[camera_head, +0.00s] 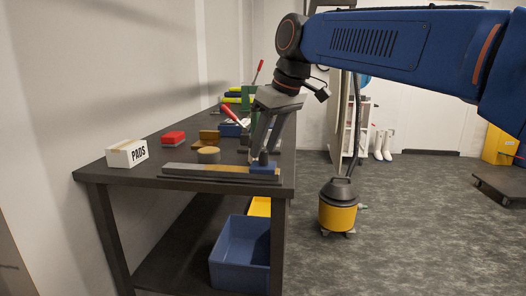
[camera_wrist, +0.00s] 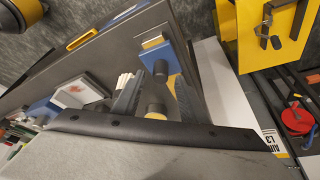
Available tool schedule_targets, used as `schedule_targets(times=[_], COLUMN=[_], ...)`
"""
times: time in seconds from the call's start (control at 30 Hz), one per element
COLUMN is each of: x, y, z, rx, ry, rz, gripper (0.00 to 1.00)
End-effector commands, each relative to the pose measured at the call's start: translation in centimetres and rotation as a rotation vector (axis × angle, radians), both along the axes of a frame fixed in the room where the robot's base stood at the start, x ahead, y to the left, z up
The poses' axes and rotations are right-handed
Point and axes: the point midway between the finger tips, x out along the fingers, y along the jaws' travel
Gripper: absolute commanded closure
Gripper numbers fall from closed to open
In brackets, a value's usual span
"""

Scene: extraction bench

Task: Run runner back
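The runner looks like a small blue block (camera_head: 265,168) at the right end of a long grey rail (camera_head: 205,172) along the bench's near edge. In the wrist view the blue block (camera_wrist: 178,62) carries a dark upright knob (camera_wrist: 161,70). My gripper (camera_head: 262,158) points down over the block, its fingertips close to the knob. In the wrist view the fingers (camera_wrist: 158,92) look spread, one on each side of the knob, with a gap showing. Contact cannot be told.
A red-handled tool stands behind my gripper. A blue bin (camera_head: 240,252) sits below. A yellow vacuum (camera_head: 338,212) stands right of the bench.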

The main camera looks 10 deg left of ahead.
Motion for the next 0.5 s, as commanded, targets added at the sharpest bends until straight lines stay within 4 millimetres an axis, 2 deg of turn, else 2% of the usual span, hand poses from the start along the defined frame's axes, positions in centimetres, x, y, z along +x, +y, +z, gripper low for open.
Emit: schedule_targets(times=[0.2,0.5], x=[0.4,0.5], y=[0.6,0.8], z=[-1.9,-2.3], rx=[-0.001,-0.001], ry=[0.001,0.001], rz=[0.000,0.000], gripper=[0.61,0.61])
